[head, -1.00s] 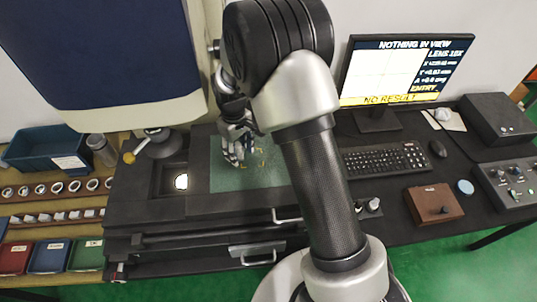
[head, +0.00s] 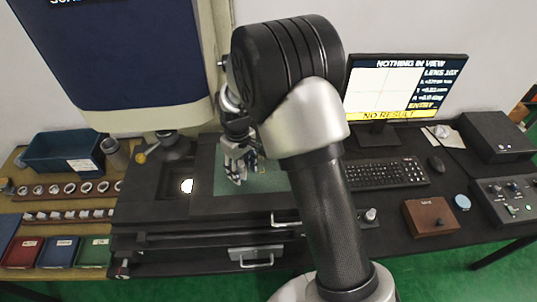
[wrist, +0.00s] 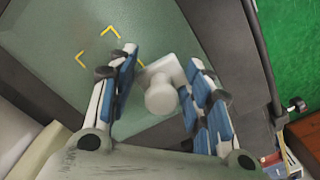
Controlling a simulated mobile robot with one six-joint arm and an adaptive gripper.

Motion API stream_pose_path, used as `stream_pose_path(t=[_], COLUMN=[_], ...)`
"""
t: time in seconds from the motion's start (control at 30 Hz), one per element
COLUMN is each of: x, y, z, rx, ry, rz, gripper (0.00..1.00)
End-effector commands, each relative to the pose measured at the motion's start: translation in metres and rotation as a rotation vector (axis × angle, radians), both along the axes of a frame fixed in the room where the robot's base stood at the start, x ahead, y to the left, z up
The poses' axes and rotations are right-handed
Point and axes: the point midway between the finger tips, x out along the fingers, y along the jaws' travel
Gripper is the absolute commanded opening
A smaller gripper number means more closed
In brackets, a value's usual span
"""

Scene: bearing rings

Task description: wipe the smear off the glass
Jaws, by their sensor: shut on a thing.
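My gripper (head: 240,168) is low over the greenish glass plate (head: 270,180) of the measuring stage. In the wrist view my gripper (wrist: 160,62) has its blue-padded fingers around a white block with a round knob (wrist: 160,98), and is shut on it. The glass (wrist: 60,50) lies beneath, with yellow corner marks (wrist: 100,45) left of the fingers. I cannot make out a smear on the glass. Whether the white block touches the glass is unclear.
A bright round spot (head: 187,186) shows left of the glass. Rings (head: 70,188) in rows, a teal bin (head: 62,150) and small coloured trays stand at left. A monitor (head: 405,85), keyboard (head: 385,174) and brown box (head: 431,216) stand at right. The instrument's column rises behind.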

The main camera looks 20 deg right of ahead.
Motion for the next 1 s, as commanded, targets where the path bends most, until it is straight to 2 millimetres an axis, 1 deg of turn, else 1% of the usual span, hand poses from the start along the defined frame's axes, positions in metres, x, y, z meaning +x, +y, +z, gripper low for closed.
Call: stream_pose_path(t=[0.1,0.53,0.67,1.0], x=[-0.001,-0.002,-0.002,-0.002], y=[0.001,0.003,0.004,0.004], z=[0.012,0.049,0.053,0.052], rx=[0.000,0.000,0.000,0.000], ry=[0.004,0.004,0.004,0.004], rz=[0.000,-0.003,-0.004,-0.004], gripper=[0.15,0.15,0.15,0.15])
